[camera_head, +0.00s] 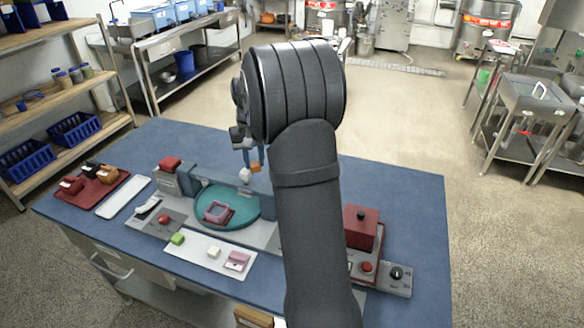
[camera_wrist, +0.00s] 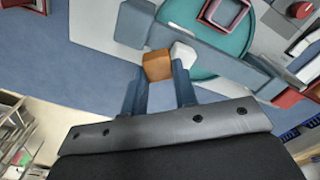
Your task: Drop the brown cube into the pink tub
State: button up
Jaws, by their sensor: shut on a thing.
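My gripper (camera_wrist: 163,80) is shut on the brown cube (camera_wrist: 157,65), which sits between the fingertips. In the head view the cube (camera_head: 256,167) hangs above the back right edge of the teal disc (camera_head: 240,216). A small white piece (camera_wrist: 182,53) shows right beside the cube; I cannot tell whether it touches. The pink tub (camera_head: 217,221) stands on the teal disc, in front and to the left of the held cube. In the wrist view the tub (camera_wrist: 224,27) is at the top, partly cut off. My arm hides part of the bench to the right.
A grey-blue wall (camera_head: 205,181) runs along the back of the disc. A white tray (camera_head: 190,255) with a green cube (camera_head: 177,239), a white cube (camera_head: 214,252) and a pink piece (camera_head: 237,260) lies in front. A dark red box (camera_head: 360,227) stands to the right.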

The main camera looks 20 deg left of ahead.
jog(key=s+a+f+n, duration=0.1)
jog(key=s+a+n, duration=0.3)
jog(key=s+a, duration=0.25)
jog(key=shift+s+a+f+n, duration=0.35)
jog(key=shift+a+f+n, duration=0.5)
jog(key=shift+f, duration=0.7)
jog(key=shift+s+a+f+n, duration=0.45)
jog(key=shift+f+n, duration=0.65)
jog(key=shift+f, duration=0.5)
jog(key=shift+s+a+f+n, duration=0.25)
jog(key=shift+a+f+n, duration=0.6)
jog(key=shift+f, duration=0.7)
jog(key=shift+d, duration=0.1)
jog(key=o, duration=1.5)
jog(key=shift+r, duration=0.1)
jog(key=shift+r, duration=2.95)
